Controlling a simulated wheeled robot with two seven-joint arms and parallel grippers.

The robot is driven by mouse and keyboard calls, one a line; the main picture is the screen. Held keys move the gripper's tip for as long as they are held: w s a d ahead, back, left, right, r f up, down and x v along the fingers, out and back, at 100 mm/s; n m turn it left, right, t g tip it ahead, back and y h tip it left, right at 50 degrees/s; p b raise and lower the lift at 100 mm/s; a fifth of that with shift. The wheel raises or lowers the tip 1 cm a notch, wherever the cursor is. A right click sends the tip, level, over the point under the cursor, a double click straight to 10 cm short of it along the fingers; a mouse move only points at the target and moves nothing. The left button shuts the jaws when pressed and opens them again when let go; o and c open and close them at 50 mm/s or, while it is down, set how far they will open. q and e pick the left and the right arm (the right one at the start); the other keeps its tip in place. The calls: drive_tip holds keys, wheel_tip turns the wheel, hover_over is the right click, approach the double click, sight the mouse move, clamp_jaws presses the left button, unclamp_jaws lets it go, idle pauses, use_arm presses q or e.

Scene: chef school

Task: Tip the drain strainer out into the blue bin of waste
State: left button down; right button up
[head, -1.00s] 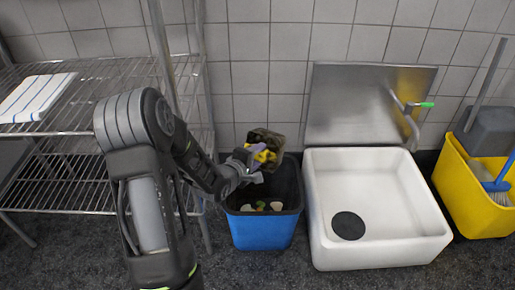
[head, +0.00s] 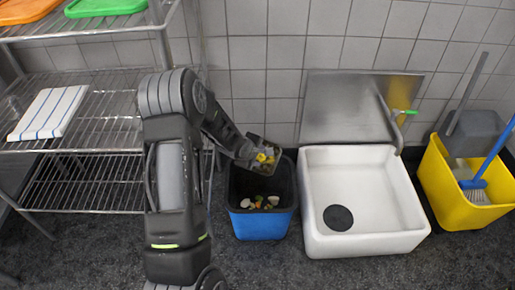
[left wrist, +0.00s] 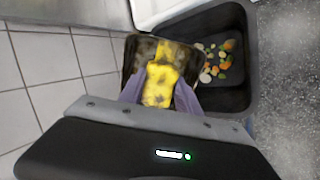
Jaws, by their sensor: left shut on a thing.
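The drain strainer (head: 270,143) is a dark, box-like piece with a yellow part. My left gripper (head: 257,157) is shut on it and holds it over the back of the blue bin (head: 262,227), by the wall. In the left wrist view the yellow part (left wrist: 158,82) sits between the fingers, with the dark strainer body (left wrist: 138,55) behind it. The strainer looks tilted; I cannot tell whether anything is in it. Orange, green and pale scraps (head: 259,203) lie in the bin, and show in the left wrist view (left wrist: 222,62). My right gripper is not in view.
A white sink (head: 365,235) with a dark round drain (head: 338,217) stands right of the bin. A yellow mop bucket (head: 465,205) is at the far right. A wire shelf (head: 95,140) with a folded striped cloth (head: 48,112) stands at the left.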

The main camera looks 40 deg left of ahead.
use_arm(q)
drive_tip(key=w+r+g+p, duration=0.1)
drive_tip(key=g+p, duration=0.1)
drive_tip(key=p, duration=0.1)
drive_tip(key=shift+a+p, duration=0.1)
drive_tip(key=shift+p, duration=0.2)
drive_tip(key=shift+w+g, duration=0.25)
drive_tip(key=shift+g, duration=0.35)
drive_tip(key=shift+w+f+g+h, duration=0.2)
drive_tip(key=shift+f+g+h, duration=0.1)
drive_tip(key=shift+g, duration=0.1)
drive_tip(key=shift+w+g, duration=0.15)
drive_tip(key=shift+g, duration=0.25)
drive_tip(key=shift+w+g+b, duration=0.15)
drive_tip(key=shift+g+b, duration=0.2)
drive_tip(key=shift+g, duration=0.05)
drive_tip(key=shift+w+a+g+b, duration=0.1)
drive_tip(key=shift+w+g+b, duration=0.05)
drive_tip(key=shift+g+b, duration=0.45)
drive_tip(key=shift+r+g, duration=0.3)
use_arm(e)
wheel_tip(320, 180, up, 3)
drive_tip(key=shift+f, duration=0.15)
